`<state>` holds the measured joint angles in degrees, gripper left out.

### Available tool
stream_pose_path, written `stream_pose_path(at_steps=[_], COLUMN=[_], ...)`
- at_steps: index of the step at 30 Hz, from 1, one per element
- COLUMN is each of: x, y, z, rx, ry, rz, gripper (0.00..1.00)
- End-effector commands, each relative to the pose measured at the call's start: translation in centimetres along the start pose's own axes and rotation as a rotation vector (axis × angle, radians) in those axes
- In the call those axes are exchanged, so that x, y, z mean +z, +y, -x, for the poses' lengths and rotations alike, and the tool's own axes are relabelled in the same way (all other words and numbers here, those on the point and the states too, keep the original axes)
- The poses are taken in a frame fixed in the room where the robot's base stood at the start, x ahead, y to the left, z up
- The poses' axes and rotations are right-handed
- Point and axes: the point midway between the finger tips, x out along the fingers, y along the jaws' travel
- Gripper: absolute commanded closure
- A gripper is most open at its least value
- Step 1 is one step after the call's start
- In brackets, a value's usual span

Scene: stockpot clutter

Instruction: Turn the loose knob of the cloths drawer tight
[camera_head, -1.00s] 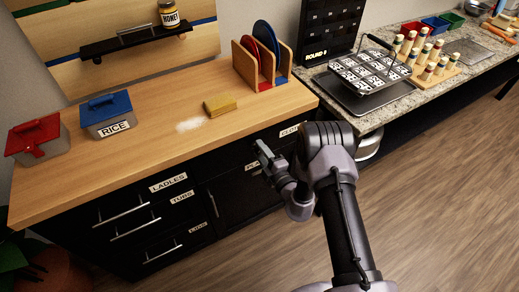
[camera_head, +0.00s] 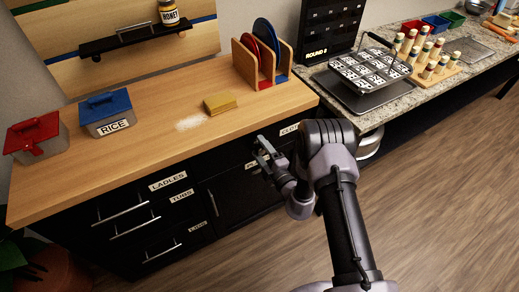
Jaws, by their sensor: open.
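The cloths drawer is the black top drawer at the right end of the wooden counter. Its label (camera_head: 288,130) shows only in part, as my arm covers the rest. Its knob cannot be made out; my gripper and wrist are in front of that area. My gripper (camera_head: 261,152) is open, close to the drawer front and to the left of the label. I cannot tell whether its fingers are around the knob or touching it.
The wooden counter (camera_head: 150,165) carries a yellow sponge (camera_head: 220,103), white powder (camera_head: 190,123), a rice box (camera_head: 108,115), a red-lidded box (camera_head: 37,138) and a plate rack (camera_head: 262,62). Drawers with bar handles (camera_head: 122,211) are to the left. The floor (camera_head: 430,190) at right is clear.

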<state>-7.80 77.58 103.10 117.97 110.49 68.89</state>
Motion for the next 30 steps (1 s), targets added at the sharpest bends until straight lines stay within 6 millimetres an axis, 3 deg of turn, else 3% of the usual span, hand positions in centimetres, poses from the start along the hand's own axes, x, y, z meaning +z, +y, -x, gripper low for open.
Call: stream_pose_path(at_steps=[30], x=[0.13], y=[-0.28], z=[0.0], rx=[0.0], ry=[0.0], rz=[1.568], gripper=[0.42])
